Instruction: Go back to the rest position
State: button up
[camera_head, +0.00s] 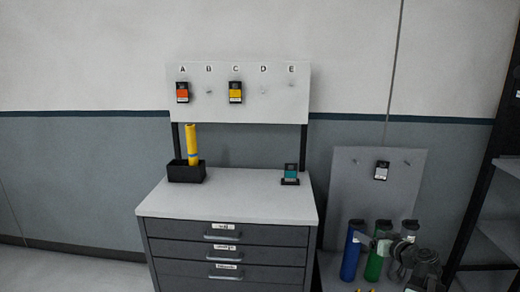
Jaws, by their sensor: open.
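A drawer cabinet (250,208) stands at centre, bearing a black box (187,175) with a yellow roll (192,143) and a teal item in a stand (290,173). A lettered pegboard (210,107) holds orange (182,92) and yellow (236,92) items. A grey panel (350,190) and dark shelf (492,235) stand right.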

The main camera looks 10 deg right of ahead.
jog(key=w+a+f+n+g+y, duration=0.15)
jog(key=a+f+g, duration=0.3)
jog(key=a, duration=0.75)
jog(key=w+a+f+n+g+y, duration=0.1)
jog(key=a+f+g+y, duration=0.35)
jog(key=a, duration=0.85)
jog(key=s+a+f+g+h, duration=0.2)
jog(key=s+a+f+h, duration=0.15)
jog(key=a, duration=0.35)
jog(key=s+a+f+g+h, duration=0.2)
jog(key=s+a+f+g, duration=0.15)
jog(key=a, duration=0.45)
notch_tip(320, 180, up, 12)
jog(key=s+p, duration=0.1)
jog(key=p, duration=1.1)
jog(key=shift+s+a+r+m+h+p, duration=0.25)
jog(key=shift+s+m+h+p, duration=0.1)
jog(key=shift+s+m, duration=0.1)
